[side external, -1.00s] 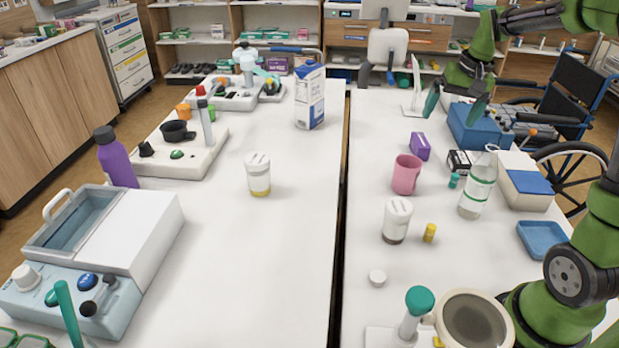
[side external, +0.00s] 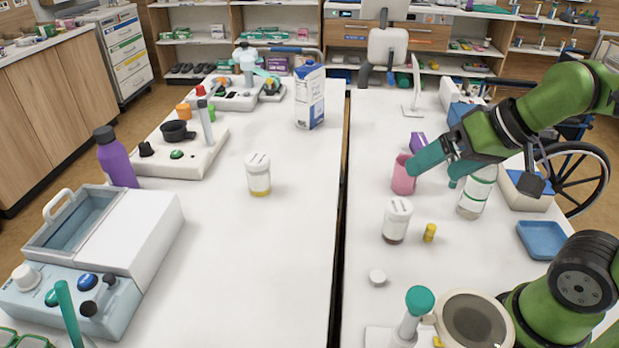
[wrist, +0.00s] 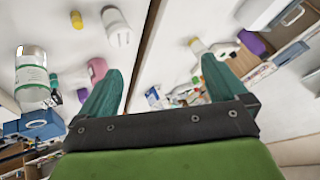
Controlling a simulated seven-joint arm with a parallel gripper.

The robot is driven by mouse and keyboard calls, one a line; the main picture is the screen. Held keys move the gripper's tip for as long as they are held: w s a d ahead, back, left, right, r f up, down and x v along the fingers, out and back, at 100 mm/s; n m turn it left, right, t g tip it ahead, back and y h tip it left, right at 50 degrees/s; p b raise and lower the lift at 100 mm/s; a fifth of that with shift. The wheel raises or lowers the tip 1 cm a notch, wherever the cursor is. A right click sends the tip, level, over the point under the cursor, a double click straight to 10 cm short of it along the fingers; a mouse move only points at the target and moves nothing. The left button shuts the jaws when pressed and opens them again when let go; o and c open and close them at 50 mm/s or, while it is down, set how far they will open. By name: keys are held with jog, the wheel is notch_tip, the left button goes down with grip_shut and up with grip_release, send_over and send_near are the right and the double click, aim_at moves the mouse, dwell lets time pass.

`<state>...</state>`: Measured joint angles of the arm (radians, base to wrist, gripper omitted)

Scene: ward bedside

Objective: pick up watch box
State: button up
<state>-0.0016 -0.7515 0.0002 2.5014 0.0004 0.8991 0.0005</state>
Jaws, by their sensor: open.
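I cannot tell for sure which thing is the watch box. A small purple box (side external: 417,140) stands behind the pink cup (side external: 404,177) on the right table, partly covered by my gripper. A small black-and-white box seen earlier beside it is now hidden by my gripper. My gripper (side external: 441,168), with teal fingers, is open and empty above the table, near the cup and the clear bottle (side external: 478,192). In the wrist view my gripper (wrist: 160,75) has its fingers apart with nothing between them. The pink cup (wrist: 98,69) shows beside the left finger.
A white-lidded jar (side external: 397,222), a yellow vial (side external: 430,232) and a blue tray (side external: 543,240) stand nearer on the right table. A gap (side external: 345,165) separates the two tables. The left table's middle is mostly clear around another jar (side external: 258,174).

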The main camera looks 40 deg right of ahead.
jog(key=w+d+f+m+g+h, duration=0.1)
jog(key=w+d, duration=0.3)
jog(key=d, duration=0.3)
jog(key=w+d+f+m+h, duration=0.1)
jog(key=w+d+h, duration=0.1)
jog(key=w+d, duration=0.45)
jog(key=w+d+f+m+g+h, duration=0.1)
jog(key=w+d, duration=0.1)
jog(key=d, duration=0.7)
jog(key=d+f+m+g+h, duration=0.1)
jog(key=d+f, duration=0.3)
jog(key=d, duration=0.4)
jog(key=d+f+m+g, duration=0.1)
jog(key=d+f, duration=0.3)
jog(key=d, duration=0.4)
jog(key=f, duration=0.6)
jog(key=shift+s+d+f, duration=0.15)
jog(key=shift+s+f, duration=0.15)
jog(key=shift+s, duration=0.05)
jog(key=shift+f, duration=0.6)
jog(key=shift+x, duration=2.35)
jog(key=shift+c, duration=0.5)
